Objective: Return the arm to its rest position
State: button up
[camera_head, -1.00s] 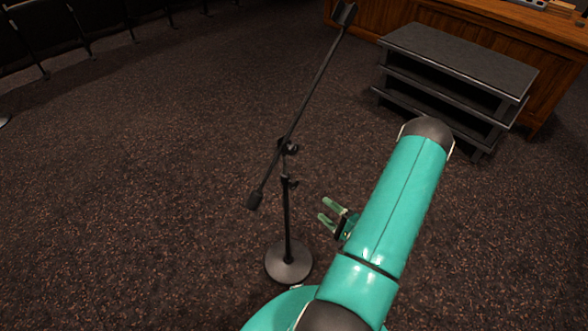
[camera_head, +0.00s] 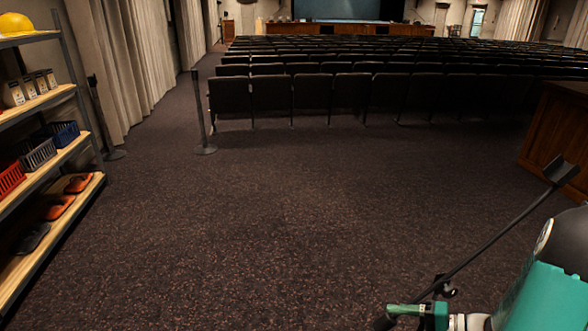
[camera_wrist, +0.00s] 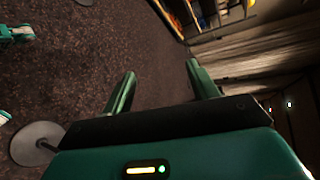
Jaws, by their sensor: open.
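My arm (camera_head: 545,300) is teal and sits at the lower right corner of the head view, cut off by the frame edge. My gripper (camera_wrist: 163,84) shows in the wrist view with its two green fingers apart and nothing between them. It points over dark carpet, with shelving and curtain beyond. In the head view, a small green part at the bottom edge beside the arm may belong to the gripper; its fingertips are not clear there.
A microphone stand's boom (camera_head: 500,235) slants close beside my arm; its base is hidden. A stocked shelf (camera_head: 55,165) stands at left, a post (camera_head: 200,115) near rows of seats (camera_head: 300,95), and a wooden desk (camera_head: 555,130) at right. The middle carpet (camera_head: 290,210) is clear.

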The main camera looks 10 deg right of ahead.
jog(key=s+a+r+n+h, duration=0.3)
jog(key=a+r+h, duration=0.1)
jog(key=r, duration=0.2)
jog(key=s+a+r+n+g+h, duration=0.1)
jog(key=s+a+r+n+h, duration=0.2)
jog(key=r, duration=0.4)
jog(key=s+a+r+n+h, duration=0.2)
jog(key=s+a+r+h, duration=0.1)
jog(key=a+r+h, duration=0.2)
notch_tip(320, 180, up, 2)
jog(key=shift+a+r+n+g, duration=0.3)
jog(key=shift+a+n, duration=0.1)
jog(key=shift+a, duration=0.4)
